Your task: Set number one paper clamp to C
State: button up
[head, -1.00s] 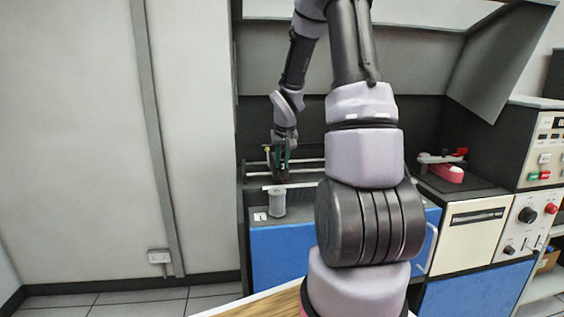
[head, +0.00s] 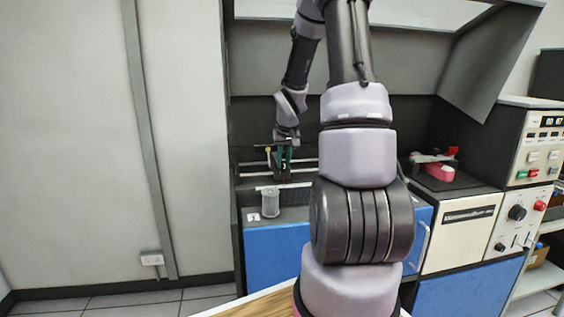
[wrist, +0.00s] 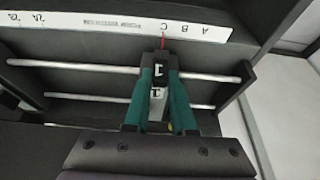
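The number one paper clamp (wrist: 158,71) is a dark block with a white "1" label, on metal rails in the wrist view. Its thin red pointer (wrist: 163,41) reaches the white lettered strip (wrist: 60,22) at or very close to the letter C, the innermost of A, B and C. My gripper (wrist: 160,78) has green fingers on both sides of the clamp, and they look shut on it. In the head view my gripper (head: 283,163) is low at the rails, left of my arm; the clamp there is mostly hidden by the fingers.
A grey cylindrical cup (head: 270,203) stands in front of the rails. A pink and red device (head: 438,171) sits to the right, beside a control panel with knobs (head: 517,212). Two metal rails (wrist: 90,66) run across the slot, with dark walls at the sides.

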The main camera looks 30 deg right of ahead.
jog(key=o, duration=0.4)
jog(key=shift+s+d, duration=0.15)
jog(key=shift+d, duration=0.2)
jog(key=shift+c, duration=0.2)
jog(key=shift+a, duration=0.1)
jog(key=shift+r, duration=0.1)
jog(key=v, duration=1)
jog(key=shift+r, duration=0.3)
jog(key=shift+s+a, duration=0.1)
jog(key=s+a+r+t+y, duration=0.1)
jog(key=s+a+r, duration=0.5)
jog(key=s+a, duration=0.2)
jog(key=s+a+r+m+t+y, duration=0.1)
jog(key=s+a+r+y, duration=0.1)
jog(key=s+a+r, duration=0.5)
jog(key=s+a, duration=0.2)
jog(key=s, duration=0.4)
jog(key=shift+s+a+t, duration=0.25)
jog(key=shift+s+t, duration=0.1)
jog(key=shift+t, duration=0.05)
